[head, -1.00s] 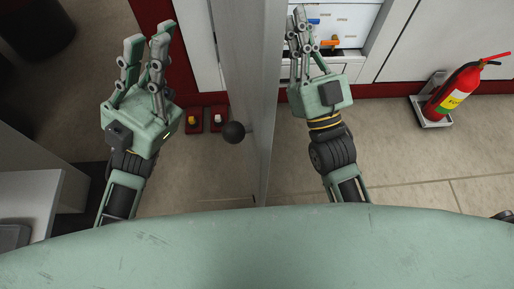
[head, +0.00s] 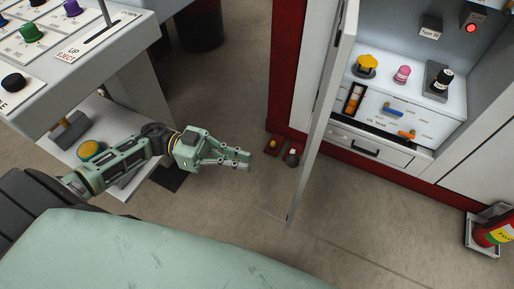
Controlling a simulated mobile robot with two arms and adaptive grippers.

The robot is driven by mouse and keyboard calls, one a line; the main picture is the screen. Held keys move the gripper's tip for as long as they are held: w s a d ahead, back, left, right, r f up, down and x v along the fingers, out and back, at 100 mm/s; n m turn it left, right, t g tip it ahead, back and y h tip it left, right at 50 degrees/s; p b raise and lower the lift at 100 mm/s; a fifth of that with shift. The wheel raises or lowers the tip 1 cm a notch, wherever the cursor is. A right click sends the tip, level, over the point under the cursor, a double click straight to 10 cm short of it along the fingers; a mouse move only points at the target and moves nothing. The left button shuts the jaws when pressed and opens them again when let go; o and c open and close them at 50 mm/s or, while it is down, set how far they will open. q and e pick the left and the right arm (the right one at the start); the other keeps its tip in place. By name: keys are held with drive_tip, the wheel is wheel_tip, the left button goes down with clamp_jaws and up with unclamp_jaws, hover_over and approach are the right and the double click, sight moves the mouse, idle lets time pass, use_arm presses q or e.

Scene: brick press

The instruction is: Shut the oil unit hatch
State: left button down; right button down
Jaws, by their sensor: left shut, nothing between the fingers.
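The oil unit hatch (head: 322,105) stands wide open in the head view, a grey panel seen almost edge-on. A round black knob (head: 292,160) shows on its left side. The open oil unit (head: 440,107) is to the right of the hatch, with its inside in plain view. My left gripper (head: 249,160) is shut and empty. It points right toward the knob, with a gap between in the picture; how far apart they are in depth I cannot tell. My right gripper is out of view.
A control desk (head: 60,62) is at the left. Floor below the hatch is clear.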

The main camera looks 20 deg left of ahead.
use_arm(q)
drive_tip(key=w+d, duration=0.1)
drive_tip(key=d, duration=1.1)
drive_tip(key=shift+w, duration=0.35)
drive_tip(key=shift+d, duration=0.1)
